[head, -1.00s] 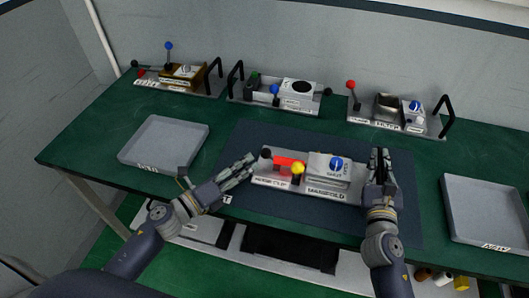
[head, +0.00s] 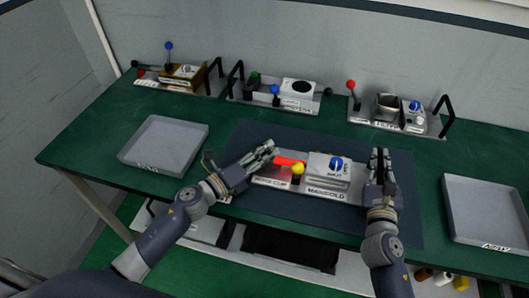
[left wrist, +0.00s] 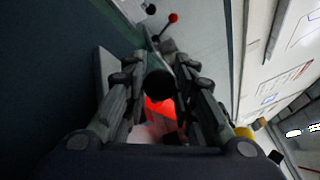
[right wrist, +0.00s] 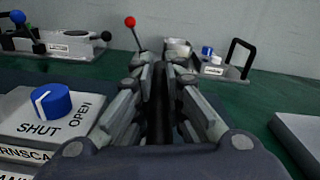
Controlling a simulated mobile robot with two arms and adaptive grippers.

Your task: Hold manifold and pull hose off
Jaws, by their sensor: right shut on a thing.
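The manifold (head: 325,193) is a light metal module on the dark mat, with a blue knob (head: 337,163) marked SHUT and OPEN. The red hose (head: 290,161) lies at its left side, behind a yellow ball (head: 298,169). My left gripper (head: 268,148) is open at the hose's left end.
Three other modules stand along the back: one left (head: 183,80), one in the middle (head: 295,103) and one right (head: 408,122). Grey trays are at the left (head: 160,148) and right (head: 488,238). The mat (head: 250,133) is clear behind the manifold.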

